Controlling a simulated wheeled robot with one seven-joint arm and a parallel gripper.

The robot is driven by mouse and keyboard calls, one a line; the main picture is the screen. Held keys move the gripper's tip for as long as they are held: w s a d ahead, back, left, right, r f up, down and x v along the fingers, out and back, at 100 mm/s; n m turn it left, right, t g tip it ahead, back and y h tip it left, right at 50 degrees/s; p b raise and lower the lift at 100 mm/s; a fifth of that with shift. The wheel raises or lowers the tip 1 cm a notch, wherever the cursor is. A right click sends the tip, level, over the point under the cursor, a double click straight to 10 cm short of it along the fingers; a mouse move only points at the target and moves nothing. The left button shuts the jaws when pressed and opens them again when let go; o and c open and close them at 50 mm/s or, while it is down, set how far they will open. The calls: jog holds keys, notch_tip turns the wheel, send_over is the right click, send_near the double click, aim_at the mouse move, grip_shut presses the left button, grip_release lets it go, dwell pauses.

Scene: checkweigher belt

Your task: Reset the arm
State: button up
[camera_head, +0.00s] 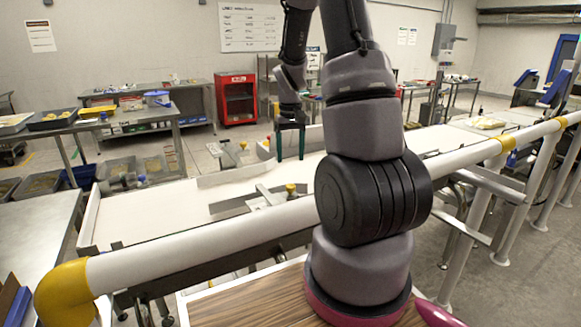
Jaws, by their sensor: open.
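My arm rises from its pink-ringed base in the front middle and bends over at the top of the picture. My gripper (290,156) hangs pointing down above the far side of the belt, left of the upper arm. Its two dark green fingers are apart, and nothing shows between them.
A white rail (200,242) with yellow ends crosses in front of the white belt (150,215). Metal guides with a yellow knob (290,187) stand on the belt. A red cabinet (237,98) and a bench with a blue bin (158,99) stand behind.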

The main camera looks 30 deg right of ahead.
jog(key=shift+r, duration=0.4)
jog(key=s+a+r+m+t, duration=0.1)
jog(key=s+a+r+t, duration=0.2)
jog(key=r, duration=0.5)
jog(key=s+a+r+t, duration=0.1)
jog(key=s+a+r, duration=0.3)
jog(key=r, duration=0.4)
jog(key=s+a+r+t+y, duration=0.1)
jog(key=s+a+r, duration=0.2)
jog(key=s, duration=0.3)
jog(key=s+a+r+t+y, duration=0.1)
jog(key=s+a+r+t, duration=0.1)
jog(key=s+r, duration=0.3)
jog(key=shift+s+a+r+m, duration=0.4)
jog(key=shift+s+a, duration=0.4)
jog(key=shift+s, duration=0.05)
